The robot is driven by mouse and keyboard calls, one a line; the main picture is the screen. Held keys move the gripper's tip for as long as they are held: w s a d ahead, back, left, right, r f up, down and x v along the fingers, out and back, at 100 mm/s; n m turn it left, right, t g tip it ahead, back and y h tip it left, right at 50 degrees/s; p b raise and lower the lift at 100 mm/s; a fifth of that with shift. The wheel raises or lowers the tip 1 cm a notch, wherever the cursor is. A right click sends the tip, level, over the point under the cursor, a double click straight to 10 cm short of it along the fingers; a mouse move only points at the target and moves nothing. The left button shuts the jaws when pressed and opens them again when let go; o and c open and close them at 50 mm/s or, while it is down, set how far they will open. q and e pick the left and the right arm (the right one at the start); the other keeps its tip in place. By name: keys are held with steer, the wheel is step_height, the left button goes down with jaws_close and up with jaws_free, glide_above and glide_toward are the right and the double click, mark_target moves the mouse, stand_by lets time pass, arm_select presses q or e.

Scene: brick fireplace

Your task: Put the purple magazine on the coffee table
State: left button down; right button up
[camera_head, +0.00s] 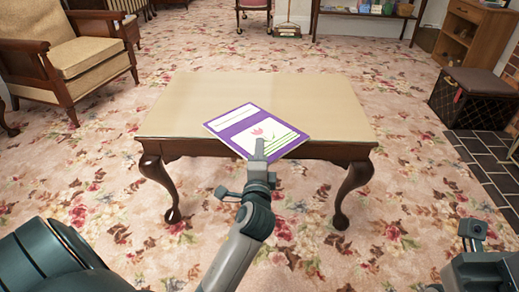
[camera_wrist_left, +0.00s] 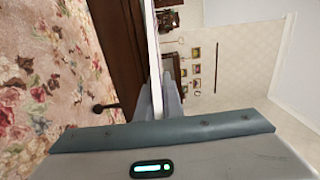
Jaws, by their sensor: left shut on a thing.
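My left gripper (camera_head: 259,152) is shut on the magazine's near edge. In the left wrist view the magazine shows edge-on as a thin white strip (camera_wrist_left: 153,55) between the fingers (camera_wrist_left: 158,103). My right gripper (camera_head: 472,235) is partly in view at the lower right, away from the table.
The rest of the tabletop is bare. A wooden armchair (camera_head: 75,55) stands at the back left. A dark box stool (camera_head: 475,97) and a wooden cabinet (camera_head: 470,35) are at the right. Flowered carpet (camera_head: 400,200) surrounds the table.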

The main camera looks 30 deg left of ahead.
arm_select(q)
steer(key=shift+f, duration=0.1)
steer(key=c, duration=1.9)
jaws_free()
steer(key=p+v, duration=0.1)
steer(key=v, duration=1.1)
